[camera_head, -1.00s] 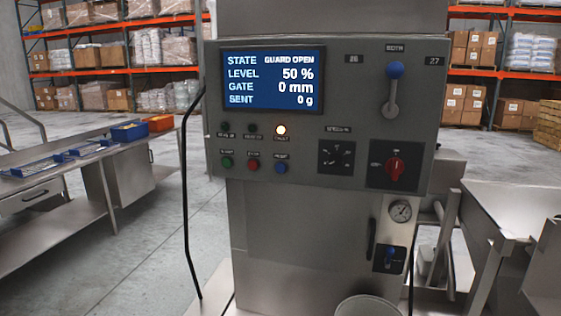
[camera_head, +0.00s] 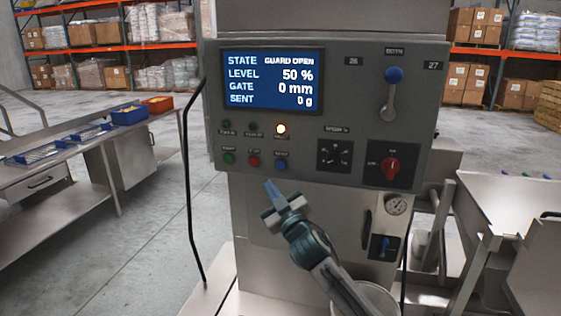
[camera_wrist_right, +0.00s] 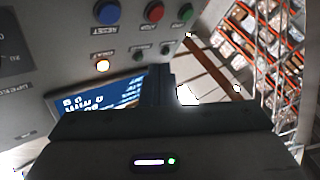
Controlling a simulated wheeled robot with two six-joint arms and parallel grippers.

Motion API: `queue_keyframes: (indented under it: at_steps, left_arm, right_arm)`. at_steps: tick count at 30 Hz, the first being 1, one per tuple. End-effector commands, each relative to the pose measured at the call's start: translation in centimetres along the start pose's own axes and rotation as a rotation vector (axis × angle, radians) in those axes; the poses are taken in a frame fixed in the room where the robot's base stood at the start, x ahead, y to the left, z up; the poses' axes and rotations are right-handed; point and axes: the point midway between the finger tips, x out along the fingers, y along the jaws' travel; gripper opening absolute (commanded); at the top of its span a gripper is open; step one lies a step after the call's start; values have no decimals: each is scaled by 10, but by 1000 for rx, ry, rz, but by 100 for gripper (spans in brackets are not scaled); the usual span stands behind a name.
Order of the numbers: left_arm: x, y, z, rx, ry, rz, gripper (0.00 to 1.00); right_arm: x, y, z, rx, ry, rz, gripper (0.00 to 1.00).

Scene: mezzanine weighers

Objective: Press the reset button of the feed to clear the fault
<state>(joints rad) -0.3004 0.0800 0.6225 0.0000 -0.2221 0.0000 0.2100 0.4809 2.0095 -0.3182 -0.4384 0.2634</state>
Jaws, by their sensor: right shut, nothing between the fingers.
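The grey control panel (camera_head: 225,140) of the feed faces me. Its screen (camera_head: 273,80) reads state GUARD OPEN, level 50 %, gate 0 mm, sent 0 g. The blue reset button (camera_head: 281,166) is the rightmost of a row of three, beside a red button (camera_head: 254,162) and a green button (camera_head: 229,158). An amber lamp (camera_head: 281,129) above it is lit. The reset button (camera_wrist_right: 107,12) also shows in the right wrist view, where the panel appears upside down. My right gripper (camera_head: 272,190) is shut and empty, its tips just below the reset button in the picture; contact is not visible.
A steel table with blue trays (camera_head: 90,133) stands at left.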

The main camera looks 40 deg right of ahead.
Motion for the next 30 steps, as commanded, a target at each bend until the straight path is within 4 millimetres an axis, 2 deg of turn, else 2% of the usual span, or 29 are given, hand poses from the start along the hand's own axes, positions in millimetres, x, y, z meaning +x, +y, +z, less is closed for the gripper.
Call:
queue_keyframes:
  at_steps: [3, 16, 30]
  left_arm:
    - [-1, 0, 0, 0, 0, 0, 75]
    - [0, 0, 0, 0, 0, 0, 75]
    - [3, 1, 0, 0, 0, 1, 75]
  right_arm:
    - [1, 3, -8, -2, 14, 4, 0]
    - [5, 6, -4, -3, 13, 3, 0]
    - [48, 37, 26, -3, 11, 3, 0]
